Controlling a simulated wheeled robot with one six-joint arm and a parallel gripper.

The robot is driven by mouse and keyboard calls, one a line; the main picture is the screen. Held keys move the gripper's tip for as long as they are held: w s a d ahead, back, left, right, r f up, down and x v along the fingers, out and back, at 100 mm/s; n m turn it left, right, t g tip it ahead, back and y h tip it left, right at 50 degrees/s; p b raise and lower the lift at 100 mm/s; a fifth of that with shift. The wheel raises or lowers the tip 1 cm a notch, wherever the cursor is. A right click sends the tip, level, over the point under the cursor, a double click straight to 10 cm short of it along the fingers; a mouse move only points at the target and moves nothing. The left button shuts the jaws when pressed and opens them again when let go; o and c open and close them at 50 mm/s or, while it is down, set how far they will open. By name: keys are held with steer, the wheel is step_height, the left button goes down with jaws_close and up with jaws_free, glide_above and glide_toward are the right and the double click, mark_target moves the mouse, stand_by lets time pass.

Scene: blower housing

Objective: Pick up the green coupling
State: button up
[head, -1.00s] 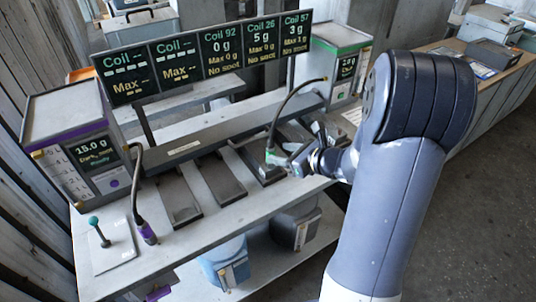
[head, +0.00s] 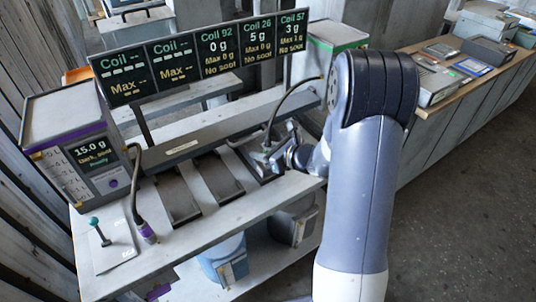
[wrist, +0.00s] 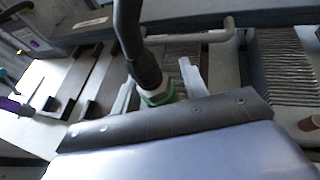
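The green coupling (wrist: 160,95) is at the end of a black hose in the wrist view, just beyond the edge of my gripper's housing. It shows small in the head view (head: 268,153), above the bench top near a dark tray. My gripper (wrist: 158,84) has one pale finger on each side of the coupling, with gaps visible between fingers and coupling. In the head view my gripper (head: 282,150) is right beside the coupling and partly covers that area. The coupling's lower end is hidden by the housing in the wrist view.
A purple-ended hose (head: 148,232) and a teal-knobbed lever (head: 101,235) are at the bench's left, by a purple-trimmed unit (head: 75,140). A display board (head: 205,55) spans the back. Dark trays (head: 178,197) line the bench. Blue and dark bins stand below.

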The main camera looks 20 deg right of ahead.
jaws_close()
steer(key=shift+r, duration=0.1)
step_height(320, 180, up, 10)
stand_by(0.7)
